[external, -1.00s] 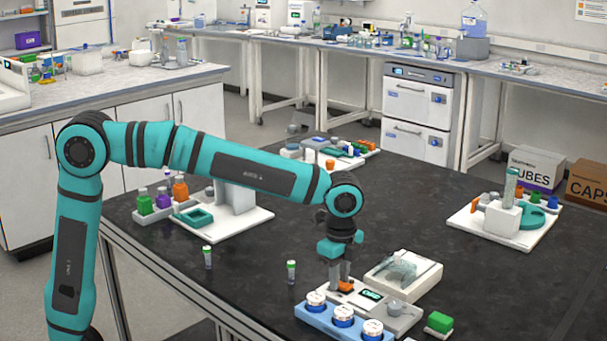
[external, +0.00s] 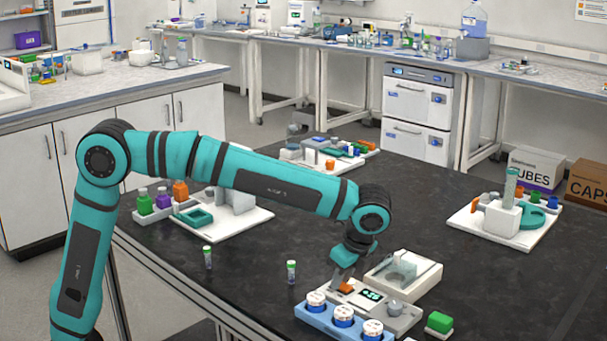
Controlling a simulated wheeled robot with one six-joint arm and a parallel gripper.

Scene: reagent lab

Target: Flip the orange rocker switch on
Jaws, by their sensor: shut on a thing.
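The orange rocker switch (external: 346,289) sits on a pale grey instrument (external: 400,321) with a small lit green display (external: 371,295). My gripper (external: 335,288) is down at the left edge of the switch, tilted, with its wrist leaning up to the right. Its fingers are shut on the switch, though their tips are small and partly hidden here. The rocker's exact tilt is too small to tell.
A blue rack (external: 318,318) with several white-capped jars stands just in front of the instrument. A white tray-like device (external: 425,281) is right behind it. A green block (external: 439,322) lies to the right.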

